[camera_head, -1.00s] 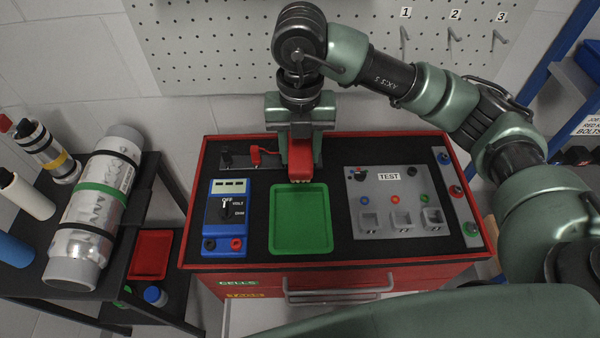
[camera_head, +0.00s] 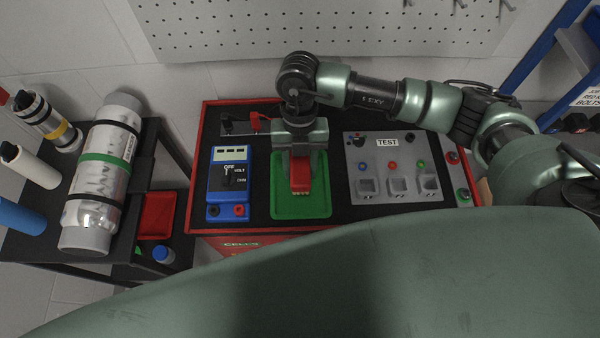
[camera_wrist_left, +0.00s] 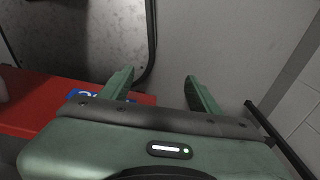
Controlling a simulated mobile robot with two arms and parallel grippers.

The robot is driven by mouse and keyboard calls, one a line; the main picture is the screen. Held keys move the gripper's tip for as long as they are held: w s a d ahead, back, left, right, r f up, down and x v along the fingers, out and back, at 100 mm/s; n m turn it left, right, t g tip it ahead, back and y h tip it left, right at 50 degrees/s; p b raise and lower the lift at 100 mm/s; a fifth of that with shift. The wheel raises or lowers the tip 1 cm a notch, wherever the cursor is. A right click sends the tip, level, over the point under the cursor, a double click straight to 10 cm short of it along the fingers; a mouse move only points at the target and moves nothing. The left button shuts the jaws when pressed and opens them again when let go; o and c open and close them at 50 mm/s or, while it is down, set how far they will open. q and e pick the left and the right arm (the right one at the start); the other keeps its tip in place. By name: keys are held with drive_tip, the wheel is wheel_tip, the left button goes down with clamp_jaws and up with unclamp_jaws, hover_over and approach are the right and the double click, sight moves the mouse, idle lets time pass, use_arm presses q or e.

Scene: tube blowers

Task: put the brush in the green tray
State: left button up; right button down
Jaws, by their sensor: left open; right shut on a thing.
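The green tray (camera_head: 284,209) lies on the black top of the red cabinet, in the middle of the head view. My right gripper (camera_head: 300,168) is above the tray, pointing down, and is shut on the brush (camera_head: 300,178), which has a red body. The brush is over the tray's area, with its lower end near the tray floor; I cannot tell whether it touches. My left gripper (camera_wrist_left: 160,85) is open and empty in the left wrist view, beside the red cabinet edge and a grey wall.
A blue meter (camera_head: 230,180) stands just left of the tray. A grey test panel (camera_head: 393,170) is to its right. A shelf with a large silver cylinder (camera_head: 98,190) and a red tray (camera_head: 157,215) stands at the left. A pegboard (camera_head: 320,30) is behind.

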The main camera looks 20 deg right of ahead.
drive_tip(key=shift+f, duration=0.75)
drive_tip(key=x, duration=0.2)
drive_tip(key=p+x, duration=0.1)
drive_tip(key=shift+w+f, duration=0.25)
drive_tip(key=shift+w+d+f, duration=0.1)
drive_tip(key=shift+f, duration=0.35)
use_arm(q)
drive_tip(key=shift+w+r, duration=0.65)
drive_tip(key=shift+w, duration=0.15)
drive_tip(key=shift+f, duration=0.1)
use_arm(e)
drive_tip(key=shift+f, duration=0.1)
drive_tip(key=c, duration=0.8)
unclamp_jaws()
drive_tip(key=shift+c, duration=0.2)
use_arm(q)
drive_tip(key=shift+s, duration=0.15)
